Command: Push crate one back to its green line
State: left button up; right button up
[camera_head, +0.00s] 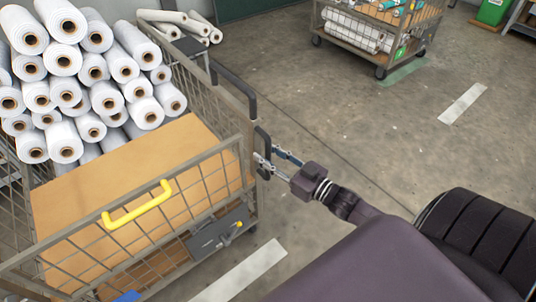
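A wire-sided crate (205,180) stands at the left; no number shows, so I cannot tell if it is crate one. Inside, a tan board lies in front of stacked white rolls (85,80). A yellow handle (138,206) is on its near side, black handles (262,140) on its right side. My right gripper (267,155) is at the lower black handle, fingers apart; whether they touch it is unclear. A faded green floor line (403,72) lies by a farther wire cart (365,42). My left gripper does not show.
White floor stripes lie at the bottom (243,272) and the right (463,103). Bare concrete (350,120) is clear between the crate and the cart. A green bin (492,12) stands at the upper right. Loose white rolls (180,22) lie behind the crate.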

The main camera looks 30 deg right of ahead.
grip_shut()
